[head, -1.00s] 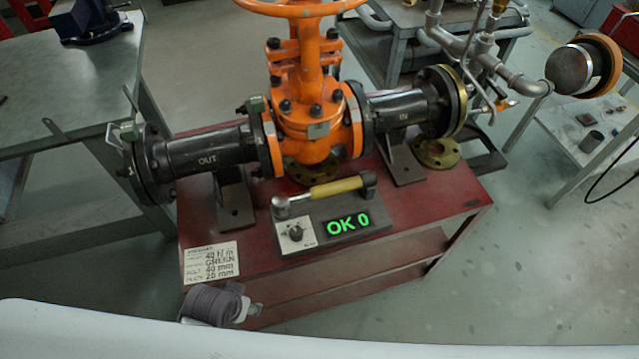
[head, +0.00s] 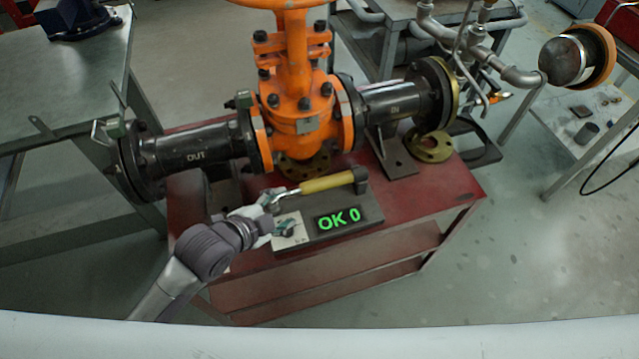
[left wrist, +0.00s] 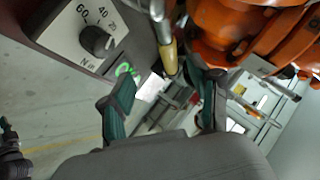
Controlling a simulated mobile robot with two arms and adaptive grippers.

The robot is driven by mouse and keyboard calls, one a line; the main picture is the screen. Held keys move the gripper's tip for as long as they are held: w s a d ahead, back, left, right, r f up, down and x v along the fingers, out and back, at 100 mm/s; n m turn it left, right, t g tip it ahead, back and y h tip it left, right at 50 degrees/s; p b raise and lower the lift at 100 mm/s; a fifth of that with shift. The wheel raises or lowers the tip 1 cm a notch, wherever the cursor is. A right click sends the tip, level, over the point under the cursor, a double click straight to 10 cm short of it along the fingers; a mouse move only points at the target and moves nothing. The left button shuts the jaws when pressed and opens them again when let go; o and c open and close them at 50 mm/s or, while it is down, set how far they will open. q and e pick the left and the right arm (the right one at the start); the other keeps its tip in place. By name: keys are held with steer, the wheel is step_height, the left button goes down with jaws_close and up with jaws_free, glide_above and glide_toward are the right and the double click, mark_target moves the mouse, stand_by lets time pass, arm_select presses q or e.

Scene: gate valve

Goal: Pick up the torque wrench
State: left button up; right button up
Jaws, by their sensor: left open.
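The torque wrench (head: 328,184) has a yellow handle and a steel shaft. It lies across the top of a dark tester box (head: 372,214) with a green "OK 0" display. My left gripper (head: 280,212) is open at the box's left end, beside the wrench's head end, which it partly hides. In the left wrist view the open fingers of my left gripper (left wrist: 166,88) show with green pads. The wrench's yellow handle (left wrist: 169,58) appears beyond them, in the gap between the fingers. I cannot tell whether a finger touches the wrench.
An orange gate valve (head: 300,110) with black pipe flanges stands right behind the box on a red table (head: 420,195). The tester's dial (left wrist: 95,40) shows close in the left wrist view. The table's right part is mostly clear. A grey workbench (head: 70,85) stands at left.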

mark_target(315, 186)
arm_select(q)
steer(key=shift+w+d+r+m, duration=0.3)
steer(key=shift+d+r+m, duration=0.05)
steer(key=shift+m, duration=0.15)
steer(key=shift+w+d+h, duration=0.25)
steer(key=shift+h, duration=0.05)
steer(key=x, duration=1.3)
steer(key=shift+d+r, duration=0.1)
steer(key=shift+c, duration=0.3)
jaws_close()
steer(key=shift+r, duration=0.25)
